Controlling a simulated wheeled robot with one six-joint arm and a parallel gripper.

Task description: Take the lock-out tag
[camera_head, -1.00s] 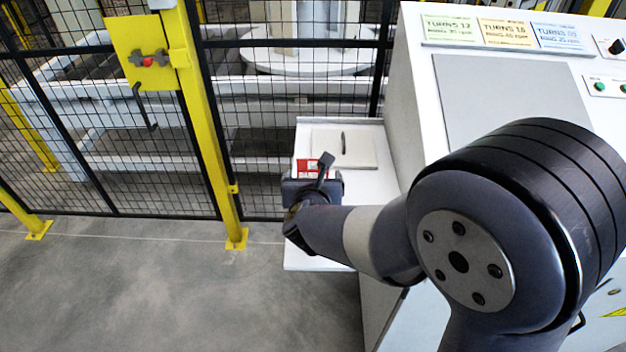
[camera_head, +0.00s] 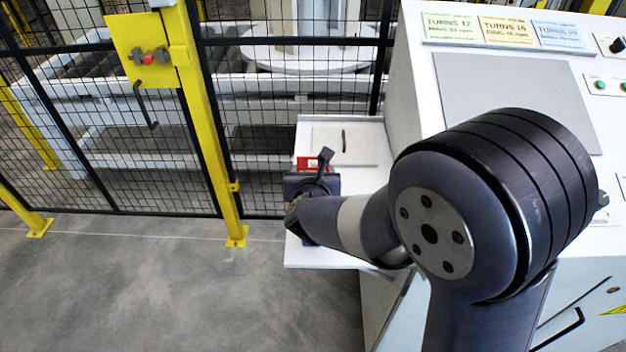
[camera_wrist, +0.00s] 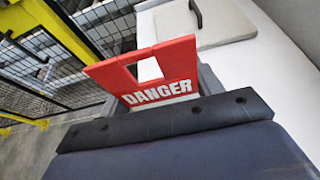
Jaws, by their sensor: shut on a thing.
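The lock-out tag (camera_wrist: 155,72) is red with a white "DANGER" word and a square notch at its top, seen in the wrist view. In the head view a small red part of the tag (camera_head: 308,163) shows just past my gripper. My gripper (camera_head: 312,180) is shut on the tag, over the white side shelf (camera_head: 375,182) of the console. In the wrist view the tag stands up from behind the dark gripper edge, and its lower part is hidden. I cannot tell whether the tag touches the shelf.
A pale lidded panel with a dark handle (camera_head: 358,147) lies on the shelf behind the tag. The mesh fence (camera_head: 120,180) with its yellow post (camera_head: 212,130) and latch plate (camera_head: 147,57) stands left. The console (camera_head: 510,95) is right. Grey floor at front left is clear.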

